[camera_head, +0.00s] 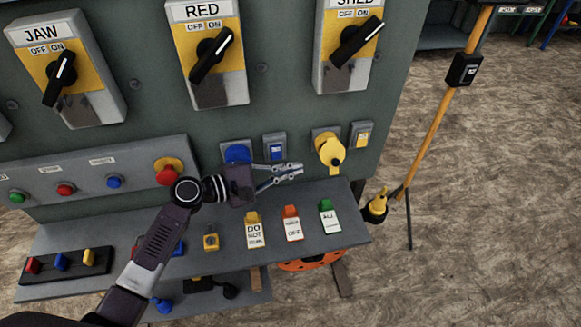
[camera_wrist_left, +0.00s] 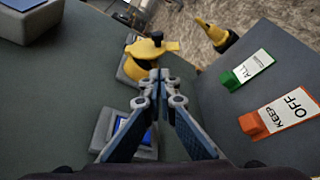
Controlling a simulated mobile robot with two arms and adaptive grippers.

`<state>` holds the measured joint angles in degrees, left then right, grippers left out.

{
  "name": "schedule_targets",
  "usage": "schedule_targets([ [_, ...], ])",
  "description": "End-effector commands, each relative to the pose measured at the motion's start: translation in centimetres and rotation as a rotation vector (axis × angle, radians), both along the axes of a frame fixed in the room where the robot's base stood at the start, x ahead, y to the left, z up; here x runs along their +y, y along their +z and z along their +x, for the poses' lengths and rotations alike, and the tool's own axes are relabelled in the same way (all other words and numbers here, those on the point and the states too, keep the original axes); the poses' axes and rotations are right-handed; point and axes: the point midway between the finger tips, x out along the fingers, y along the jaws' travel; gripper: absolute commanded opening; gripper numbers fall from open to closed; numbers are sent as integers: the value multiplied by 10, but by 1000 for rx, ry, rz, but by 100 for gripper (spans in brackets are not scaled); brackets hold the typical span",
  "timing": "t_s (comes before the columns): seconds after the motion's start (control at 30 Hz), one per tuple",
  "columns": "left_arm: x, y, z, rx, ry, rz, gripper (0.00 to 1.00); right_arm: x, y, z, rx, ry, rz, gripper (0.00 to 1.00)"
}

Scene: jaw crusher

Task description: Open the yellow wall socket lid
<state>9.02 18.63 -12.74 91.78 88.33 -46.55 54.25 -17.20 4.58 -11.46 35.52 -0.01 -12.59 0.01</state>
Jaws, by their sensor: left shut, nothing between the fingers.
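The yellow wall socket (camera_head: 329,150) sits on the grey-green panel, right of the blue socket (camera_head: 237,153). Its round yellow lid covers the front and looks closed. My left gripper (camera_head: 298,168) is in front of the panel, left of the yellow socket and apart from it. Its fingers are shut and empty. In the left wrist view the yellow socket (camera_wrist_left: 146,52) is just beyond the shut fingertips (camera_wrist_left: 159,74), which hide part of its lower side. Whether they touch it cannot be told from that view. My right gripper does not show.
A shelf (camera_head: 195,238) below holds tags, including a green one (camera_head: 329,216) and an orange one (camera_head: 291,223). A small blue-labelled box (camera_head: 275,146) is behind my left gripper. Open floor lies beyond.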

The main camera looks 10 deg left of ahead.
Motion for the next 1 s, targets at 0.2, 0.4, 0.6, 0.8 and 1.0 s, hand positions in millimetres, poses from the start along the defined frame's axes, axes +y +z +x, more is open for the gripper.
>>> schedule_targets([
  [0.2, -35, -5, 23, -1, -1, 0, 0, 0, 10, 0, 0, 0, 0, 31],
  [0.4, -52, -11, 34, -1, -1, 2, 0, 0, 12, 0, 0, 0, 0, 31],
  [0.6, -56, -14, 37, -2, -1, 4, 0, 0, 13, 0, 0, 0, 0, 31],
  [0.8, -56, -13, 37, -2, -2, 3, 0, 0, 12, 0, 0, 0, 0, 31],
  [1.0, -56, -12, 40, 11, -2, -1, 0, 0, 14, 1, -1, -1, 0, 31],
])
